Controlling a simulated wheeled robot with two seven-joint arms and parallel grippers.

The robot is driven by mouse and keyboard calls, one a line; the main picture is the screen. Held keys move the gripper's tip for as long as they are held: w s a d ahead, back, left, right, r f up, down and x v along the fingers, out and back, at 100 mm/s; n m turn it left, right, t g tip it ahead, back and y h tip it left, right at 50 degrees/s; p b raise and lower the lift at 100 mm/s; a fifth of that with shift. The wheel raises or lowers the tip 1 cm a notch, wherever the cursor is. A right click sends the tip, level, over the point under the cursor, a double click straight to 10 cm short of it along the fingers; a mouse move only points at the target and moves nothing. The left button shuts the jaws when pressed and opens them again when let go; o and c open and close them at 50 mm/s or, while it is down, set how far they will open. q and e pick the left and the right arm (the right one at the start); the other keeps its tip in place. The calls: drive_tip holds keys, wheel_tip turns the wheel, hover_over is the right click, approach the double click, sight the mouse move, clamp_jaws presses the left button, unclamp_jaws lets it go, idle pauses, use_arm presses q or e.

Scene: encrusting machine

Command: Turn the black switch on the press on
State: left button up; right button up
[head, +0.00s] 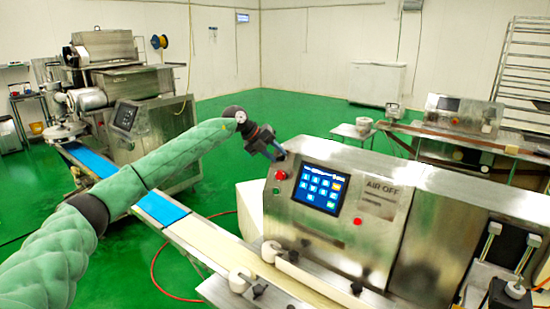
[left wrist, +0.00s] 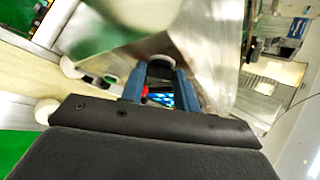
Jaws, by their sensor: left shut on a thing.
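The press (head: 392,215) is a steel machine with a lit blue touchscreen (head: 320,188) on its front panel, at centre right in the head view. My left gripper (head: 278,152) is at the upper left corner of that panel, above a red button (head: 280,175). In the left wrist view its blue fingers (left wrist: 160,84) are shut on the black switch (left wrist: 162,66), whose round dark end shows between them. In the head view the gripper hides the switch, and I cannot tell its turn position. My right gripper is not in view.
A green button (head: 276,190) and a second red button (head: 357,221) are on the panel. A pale conveyor belt (head: 215,239) runs in front of the press. Another steel machine (head: 130,90) stands at the back left. The green floor (head: 270,110) behind is open.

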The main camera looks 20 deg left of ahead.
use_arm(q)
drive_tip(key=shift+d+f+m, duration=0.1)
drive_tip(key=shift+f+m, duration=0.05)
drive_tip(key=shift+m, duration=0.15)
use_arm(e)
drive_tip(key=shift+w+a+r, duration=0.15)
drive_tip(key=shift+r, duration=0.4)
use_arm(q)
drive_tip(key=shift+y, duration=0.3)
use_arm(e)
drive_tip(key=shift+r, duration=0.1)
use_arm(q)
drive_tip(key=o, duration=0.7)
drive_tip(key=shift+r+b, duration=0.2)
drive_tip(key=shift+b, duration=0.1)
drive_tip(key=shift+s+a+r, duration=0.2)
drive_tip(key=shift+a, duration=0.15)
drive_tip(key=b+v, duration=0.3)
drive_tip(key=v, duration=0.3)
drive_tip(key=shift+s+a+r, duration=0.15)
drive_tip(key=shift+a+r, duration=0.05)
drive_tip(key=shift+r, duration=0.1)
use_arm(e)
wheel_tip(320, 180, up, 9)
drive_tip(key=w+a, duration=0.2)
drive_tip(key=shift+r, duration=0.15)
use_arm(q)
drive_tip(key=shift+a, duration=0.1)
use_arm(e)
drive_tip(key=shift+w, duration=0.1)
